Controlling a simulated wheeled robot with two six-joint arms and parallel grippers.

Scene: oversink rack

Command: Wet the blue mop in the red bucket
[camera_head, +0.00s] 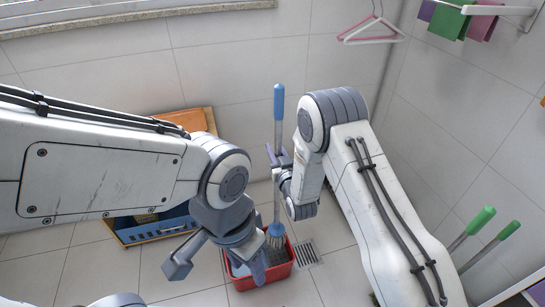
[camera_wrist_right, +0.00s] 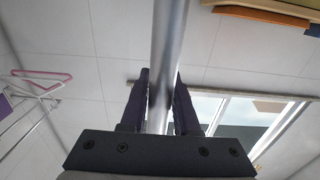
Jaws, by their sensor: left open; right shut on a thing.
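The blue mop (camera_head: 279,104) stands nearly upright, with a blue grip on top and a metal pole. My right gripper (camera_head: 278,163) is shut on its pole, which also shows between the fingers in the right wrist view (camera_wrist_right: 167,60). The mop's blue head (camera_head: 276,232) overlaps the back of the red bucket (camera_head: 264,281); I cannot tell how deep it sits. The bucket stands on the floor, its left part hidden by my left gripper. My left gripper (camera_head: 219,266) is open and empty, its fingers spread over the bucket's left side.
A floor drain (camera_head: 307,254) lies just right of the bucket. A blue crate (camera_head: 168,225) stands left against the wall, partly behind my left arm. Green-handled tools (camera_head: 481,221) lean at the right. Hangers (camera_head: 371,32) and coloured cloths (camera_head: 452,20) hang above.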

